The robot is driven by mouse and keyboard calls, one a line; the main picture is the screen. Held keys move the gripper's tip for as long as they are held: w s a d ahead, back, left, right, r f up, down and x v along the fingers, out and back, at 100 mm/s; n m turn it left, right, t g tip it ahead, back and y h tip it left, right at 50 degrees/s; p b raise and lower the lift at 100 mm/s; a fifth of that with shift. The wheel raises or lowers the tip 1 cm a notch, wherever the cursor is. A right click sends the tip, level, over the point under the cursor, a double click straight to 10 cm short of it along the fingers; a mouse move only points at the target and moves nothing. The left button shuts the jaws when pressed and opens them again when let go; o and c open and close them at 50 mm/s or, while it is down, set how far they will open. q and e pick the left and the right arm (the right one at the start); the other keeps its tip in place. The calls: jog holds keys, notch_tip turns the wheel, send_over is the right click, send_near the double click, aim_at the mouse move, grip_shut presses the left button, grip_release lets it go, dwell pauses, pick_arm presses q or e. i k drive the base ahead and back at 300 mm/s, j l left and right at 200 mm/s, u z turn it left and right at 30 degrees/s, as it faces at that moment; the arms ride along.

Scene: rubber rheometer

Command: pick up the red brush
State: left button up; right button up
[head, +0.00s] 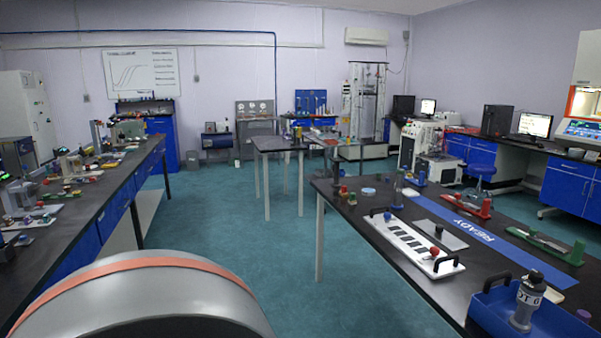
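I cannot pick out the red brush for certain in the head view. Several small red items show on the black right-hand table (345,219). One is a long red piece (473,208) near the blue READY strip. Another is a red knob (434,252) on a white tray (400,238). Small items with red parts also lie on the left bench (98,211), too small to tell apart. Neither of my grippers is in view.
A blue tray (487,312) with a grey bottle (526,300) stands at the right table's near edge. A smaller table (275,144) stands further back. Open teal floor (240,225) lies between left bench and right table.

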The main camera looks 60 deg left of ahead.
aim_at(343, 193)
jog(key=u, duration=1.8)
jog(key=i+j, duration=0.2)
jog(key=i, duration=0.3)
jog(key=i+j, duration=0.25)
jog(key=i, duration=0.25)
jog(key=i+j, duration=0.2)
jog(key=i, duration=0.25)
jog(key=i+j, duration=0.2)
jog(key=i, duration=0.3)
jog(key=i+j, duration=0.25)
jog(key=i, duration=0.25)
jog(key=u, duration=0.05)
